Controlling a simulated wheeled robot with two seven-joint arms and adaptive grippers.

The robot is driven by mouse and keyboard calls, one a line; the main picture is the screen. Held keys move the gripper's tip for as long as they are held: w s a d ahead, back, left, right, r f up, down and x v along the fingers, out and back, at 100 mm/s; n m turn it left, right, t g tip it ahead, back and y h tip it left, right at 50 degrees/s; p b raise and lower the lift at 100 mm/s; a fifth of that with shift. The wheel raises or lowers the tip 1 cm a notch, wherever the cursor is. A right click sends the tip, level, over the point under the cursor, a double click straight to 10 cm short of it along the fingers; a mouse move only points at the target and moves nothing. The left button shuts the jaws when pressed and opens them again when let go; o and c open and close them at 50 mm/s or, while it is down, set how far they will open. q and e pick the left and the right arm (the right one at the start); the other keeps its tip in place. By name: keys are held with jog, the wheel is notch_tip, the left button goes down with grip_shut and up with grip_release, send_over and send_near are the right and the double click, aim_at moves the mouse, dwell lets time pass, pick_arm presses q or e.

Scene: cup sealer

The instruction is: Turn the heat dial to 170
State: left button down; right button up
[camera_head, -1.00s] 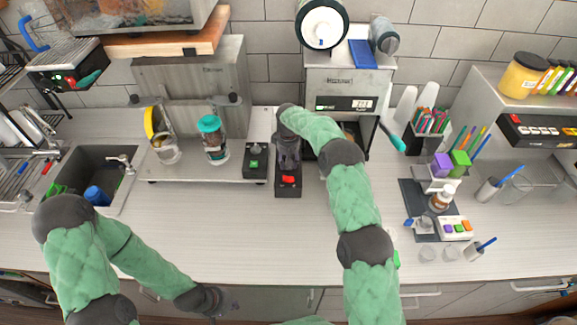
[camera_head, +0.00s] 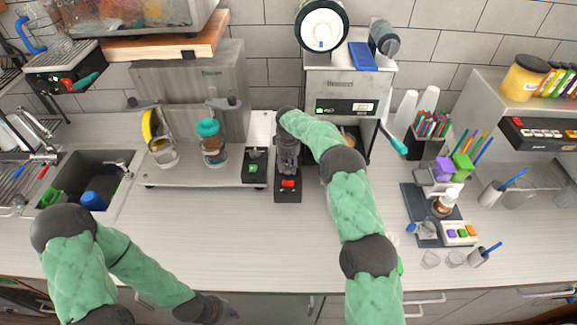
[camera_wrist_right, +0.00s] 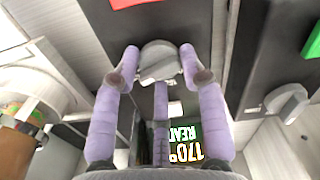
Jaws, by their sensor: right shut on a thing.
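The heat dial (camera_wrist_right: 160,62) is a grey knob on a black unit, seen close in the right wrist view. My right gripper (camera_wrist_right: 160,60) has its lilac fingers closed around the knob from both sides. An upside-down display (camera_wrist_right: 185,145) behind the fingers reads 170° with a "READY"-like word, partly cut off. In the head view, my right gripper (camera_head: 288,150) is over the black unit with a red button (camera_head: 288,184); the dial is hidden there. My left gripper (camera_head: 218,308) hangs low at the counter's front edge, its fingers unclear.
A black box with a green button (camera_head: 255,166) stands just left of the unit. A second grey knob (camera_wrist_right: 286,102) shows in the wrist view. A silver machine (camera_head: 348,85) stands behind my right arm. The front middle of the counter (camera_head: 250,240) is clear.

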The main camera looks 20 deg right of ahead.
jog(key=o, duration=1.1)
jog(key=shift+w+a, duration=0.2)
jog(key=shift+d+r, duration=0.1)
jog(key=shift+r, duration=0.15)
notch_tip(320, 180, up, 11)
jog(key=shift+r, duration=0.2)
